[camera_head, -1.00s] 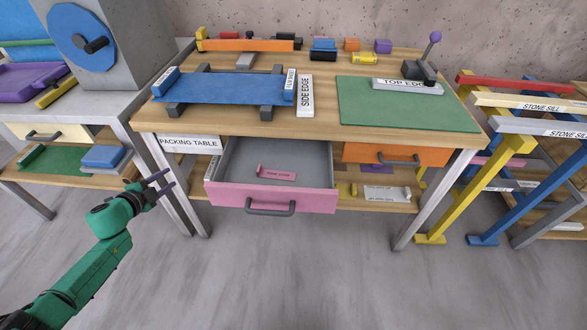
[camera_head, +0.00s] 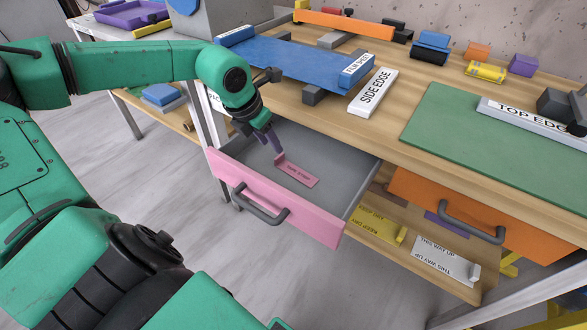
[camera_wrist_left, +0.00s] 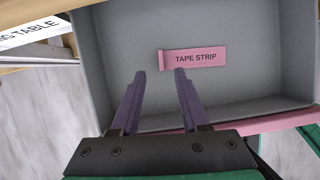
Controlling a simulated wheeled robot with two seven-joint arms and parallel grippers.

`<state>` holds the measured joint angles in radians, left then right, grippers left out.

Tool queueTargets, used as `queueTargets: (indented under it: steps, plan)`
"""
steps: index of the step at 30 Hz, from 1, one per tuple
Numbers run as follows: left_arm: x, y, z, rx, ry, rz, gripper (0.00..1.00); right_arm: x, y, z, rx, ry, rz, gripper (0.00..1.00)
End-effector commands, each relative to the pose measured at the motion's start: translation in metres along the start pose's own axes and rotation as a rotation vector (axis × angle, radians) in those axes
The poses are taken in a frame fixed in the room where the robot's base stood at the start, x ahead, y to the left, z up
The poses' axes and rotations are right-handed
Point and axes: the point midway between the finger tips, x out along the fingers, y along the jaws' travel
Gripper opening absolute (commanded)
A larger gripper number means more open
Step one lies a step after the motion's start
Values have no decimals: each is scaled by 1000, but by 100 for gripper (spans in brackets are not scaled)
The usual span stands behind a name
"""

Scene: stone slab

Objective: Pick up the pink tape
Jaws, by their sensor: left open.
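The pink tape (camera_head: 298,173) is a flat strip with a raised left end, printed "TAPE STRIP". It lies on the floor of the open pink-fronted drawer (camera_head: 320,213). In the left wrist view the pink tape (camera_wrist_left: 194,57) lies ahead of the fingertips, across the drawer's grey floor. My left gripper (camera_head: 270,143) points down over the drawer, up and left of the tape. In the left wrist view its purple fingers (camera_wrist_left: 158,78) are apart with nothing between them. My right gripper is not in view.
The packing table (camera_head: 415,140) stands over the drawer, with a blue film piece (camera_head: 300,62) and a side-edge strip (camera_head: 374,93) on top. An orange drawer (camera_head: 485,215) is at right. A lower shelf holds yellow (camera_head: 378,226) and white (camera_head: 445,258) labels.

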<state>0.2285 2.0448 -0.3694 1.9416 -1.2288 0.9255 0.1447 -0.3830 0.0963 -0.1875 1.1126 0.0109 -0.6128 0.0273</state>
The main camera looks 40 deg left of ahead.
Motion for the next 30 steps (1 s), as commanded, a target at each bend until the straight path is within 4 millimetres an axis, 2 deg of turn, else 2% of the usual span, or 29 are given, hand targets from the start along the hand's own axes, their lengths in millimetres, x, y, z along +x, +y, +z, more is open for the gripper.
queueTargets:
  steps: [6, 12, 20, 24, 30]
  plan:
    - [27, -1, -1, -3, 3, -2, 45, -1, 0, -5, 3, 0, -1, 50]
    - [59, -1, -1, -3, 1, -1, 45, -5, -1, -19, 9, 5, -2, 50]
    - [62, -1, 1, -3, -3, -1, 45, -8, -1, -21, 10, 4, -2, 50]
    - [62, -1, 1, -3, -3, -1, 0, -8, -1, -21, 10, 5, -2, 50]
    - [62, -1, 1, -3, -3, -1, 0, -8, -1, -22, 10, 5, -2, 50]
